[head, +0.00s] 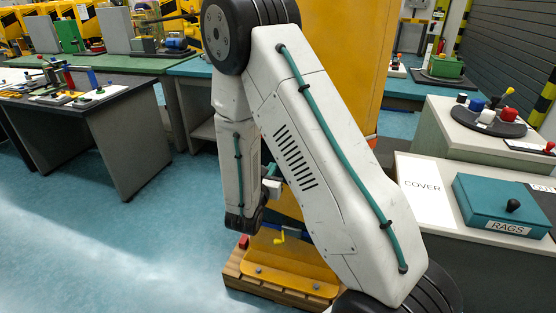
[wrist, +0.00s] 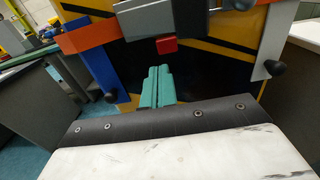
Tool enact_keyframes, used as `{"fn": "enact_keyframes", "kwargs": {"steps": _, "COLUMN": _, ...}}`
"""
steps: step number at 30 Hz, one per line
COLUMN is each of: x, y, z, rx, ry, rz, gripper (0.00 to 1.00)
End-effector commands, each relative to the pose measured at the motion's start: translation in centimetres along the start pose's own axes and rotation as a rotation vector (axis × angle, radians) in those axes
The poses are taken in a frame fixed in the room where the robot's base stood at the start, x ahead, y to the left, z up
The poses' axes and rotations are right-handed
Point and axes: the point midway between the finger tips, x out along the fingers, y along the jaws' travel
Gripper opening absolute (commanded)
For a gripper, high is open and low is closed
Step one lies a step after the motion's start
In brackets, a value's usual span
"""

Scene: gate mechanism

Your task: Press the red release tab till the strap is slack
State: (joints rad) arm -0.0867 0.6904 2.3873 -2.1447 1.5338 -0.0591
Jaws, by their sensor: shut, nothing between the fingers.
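The red release tab (wrist: 167,45) shows in the wrist view, under a dark grey block (wrist: 150,18) in front of a black and yellow striped panel. The teal fingers of my gripper (wrist: 158,70) are shut and empty, pointing at the panel just below the tab. A gap shows in the picture between fingertips and tab; I cannot tell the depth. An orange band (wrist: 90,37), likely the strap, runs straight toward the block from the left. In the head view my arm hides most of the mechanism, and I cannot make out the tab.
A blue upright (wrist: 98,62) and a grey upright (wrist: 272,35) with black knobs flank the panel. In the head view, the yellow gate (head: 335,60) stands behind my arm on a wooden base (head: 265,286). Benches stand on both sides; open floor (head: 120,250) lies left.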

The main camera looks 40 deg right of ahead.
Motion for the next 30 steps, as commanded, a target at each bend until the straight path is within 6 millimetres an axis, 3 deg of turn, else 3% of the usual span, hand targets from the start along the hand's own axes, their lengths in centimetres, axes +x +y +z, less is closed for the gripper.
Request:
{"fn": "enact_keyframes", "kwargs": {"steps": 3, "x": -2.3, "y": 0.1, "z": 0.0, "rx": -0.002, "ry": 0.000, "rz": 0.004, "gripper": 0.00}}
{"fn": "enact_keyframes", "kwargs": {"steps": 9, "x": -4.2, "y": -0.1, "z": 0.0, "rx": -0.001, "ry": 0.000, "rz": 0.000, "gripper": 0.00}}
{"fn": "enact_keyframes", "kwargs": {"steps": 30, "x": -4.4, "y": -0.1, "z": 0.0, "rx": -0.001, "ry": 0.000, "rz": -0.002, "gripper": 0.00}}
